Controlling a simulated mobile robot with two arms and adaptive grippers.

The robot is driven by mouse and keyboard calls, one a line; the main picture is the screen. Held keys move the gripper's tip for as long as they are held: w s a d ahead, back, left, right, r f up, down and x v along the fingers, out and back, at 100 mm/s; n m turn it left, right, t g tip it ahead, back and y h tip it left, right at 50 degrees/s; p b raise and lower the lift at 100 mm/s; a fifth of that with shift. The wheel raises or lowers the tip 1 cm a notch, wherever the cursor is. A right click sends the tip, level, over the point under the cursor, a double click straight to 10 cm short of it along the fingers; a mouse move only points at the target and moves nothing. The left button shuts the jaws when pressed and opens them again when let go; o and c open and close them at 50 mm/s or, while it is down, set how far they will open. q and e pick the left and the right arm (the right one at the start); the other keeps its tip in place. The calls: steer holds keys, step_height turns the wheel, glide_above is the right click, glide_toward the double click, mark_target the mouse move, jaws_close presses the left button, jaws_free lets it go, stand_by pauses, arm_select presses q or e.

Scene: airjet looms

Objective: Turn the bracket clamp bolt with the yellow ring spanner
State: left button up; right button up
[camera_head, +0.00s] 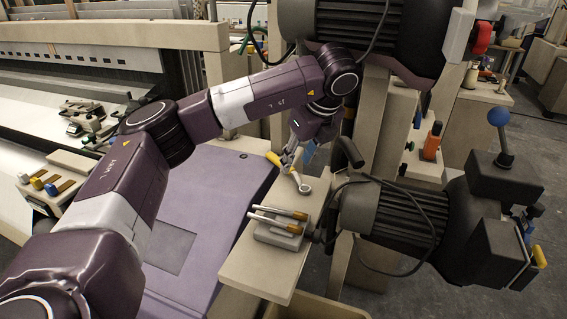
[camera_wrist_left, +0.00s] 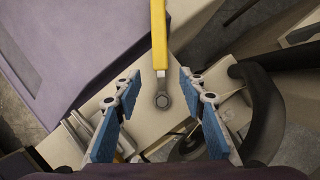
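The yellow ring spanner (camera_head: 274,159) lies over a pale shelf (camera_head: 262,262), with its silver ring end toward the shelf's middle. In the left wrist view the spanner (camera_wrist_left: 159,38) runs down from the top edge, and its ring end sits between my fingers. A dark hexagon shows inside the ring; I cannot tell whether it is the bracket clamp bolt's head or just the opening. My left gripper (camera_head: 296,154) is just above the spanner. In the left wrist view the left gripper (camera_wrist_left: 159,80) is open, its blue pads clear of the spanner on both sides. My right gripper is not in view.
A small holder with tan-and-silver tools (camera_head: 280,220) stands on the shelf near the spanner. A dark ribbed motor (camera_head: 395,215) with a looping cable is close on the right. A purple panel (camera_head: 190,225) lies left of the shelf.

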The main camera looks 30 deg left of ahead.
arm_select(q)
steer(key=shift+w+a+r, duration=0.15)
steer(key=shift+w+a, duration=0.15)
steer(key=shift+a, duration=0.4)
steer(key=shift+w+a+p, duration=0.35)
steer(key=shift+a+p, duration=0.1)
steer(key=shift+a, duration=0.35)
steer(key=x, duration=0.2)
steer(key=p+x, duration=0.1)
steer(key=x, duration=0.1)
steer(key=shift+w+a, duration=0.1)
steer(key=shift+a, duration=0.3)
steer(key=shift+w+a+f, duration=0.1)
steer(key=shift+f, duration=0.5)
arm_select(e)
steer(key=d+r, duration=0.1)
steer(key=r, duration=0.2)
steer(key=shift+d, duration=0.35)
arm_select(q)
jaws_close()
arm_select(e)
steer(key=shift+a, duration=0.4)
